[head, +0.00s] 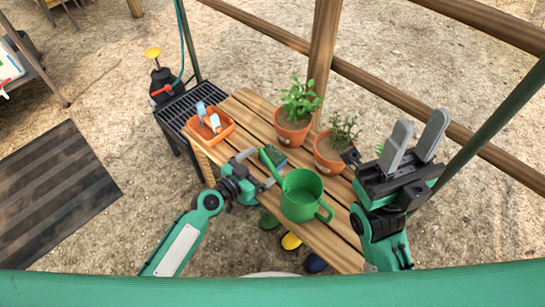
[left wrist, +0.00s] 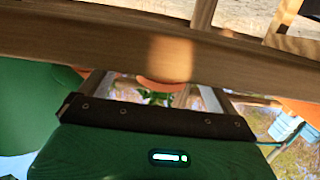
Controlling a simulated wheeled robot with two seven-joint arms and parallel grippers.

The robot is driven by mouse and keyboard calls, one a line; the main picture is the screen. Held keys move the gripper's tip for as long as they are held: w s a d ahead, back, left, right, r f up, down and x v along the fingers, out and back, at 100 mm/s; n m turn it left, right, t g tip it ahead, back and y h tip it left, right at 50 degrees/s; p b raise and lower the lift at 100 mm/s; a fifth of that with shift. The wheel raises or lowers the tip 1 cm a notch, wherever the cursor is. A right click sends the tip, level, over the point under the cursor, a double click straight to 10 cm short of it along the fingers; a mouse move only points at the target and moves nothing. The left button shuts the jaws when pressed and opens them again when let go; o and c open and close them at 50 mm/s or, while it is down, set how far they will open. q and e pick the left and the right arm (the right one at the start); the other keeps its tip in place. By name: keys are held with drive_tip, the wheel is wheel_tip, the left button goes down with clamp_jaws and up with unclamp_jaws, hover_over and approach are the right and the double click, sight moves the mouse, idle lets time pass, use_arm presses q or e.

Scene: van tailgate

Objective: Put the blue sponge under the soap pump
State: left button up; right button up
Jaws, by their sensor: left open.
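In the left wrist view the sponge is not clearly seen. No soap pump is clearly recognisable; two small blue-and-white items (head: 214,122) stand in an orange tray (head: 226,134) to the left. My right gripper (head: 421,120) is raised at the right, open and empty.
A green watering can (head: 301,197) stands just right of my left gripper. Two potted plants (head: 292,124) (head: 330,153) stand along the table's far side. Wooden rails run behind.

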sight(272, 155)
use_arm(q)
drive_tip(key=shift+b+x, duration=0.35)
drive_tip(key=shift+x, duration=2.25)
drive_tip(key=c, duration=1.1)
drive_tip(key=shift+a, duration=0.1)
drive_tip(key=shift+f+b+v, duration=0.35)
drive_tip(key=shift+f+v, duration=0.15)
drive_tip(key=shift+v, duration=2.45)
drive_tip(key=shift+f+b+v, duration=0.4)
drive_tip(key=shift+f+v, duration=0.05)
drive_tip(key=shift+v, duration=2.5)
drive_tip(key=shift+f+b+v, duration=0.35)
drive_tip(key=shift+f+v, duration=0.15)
drive_tip(key=shift+v, duration=2.5)
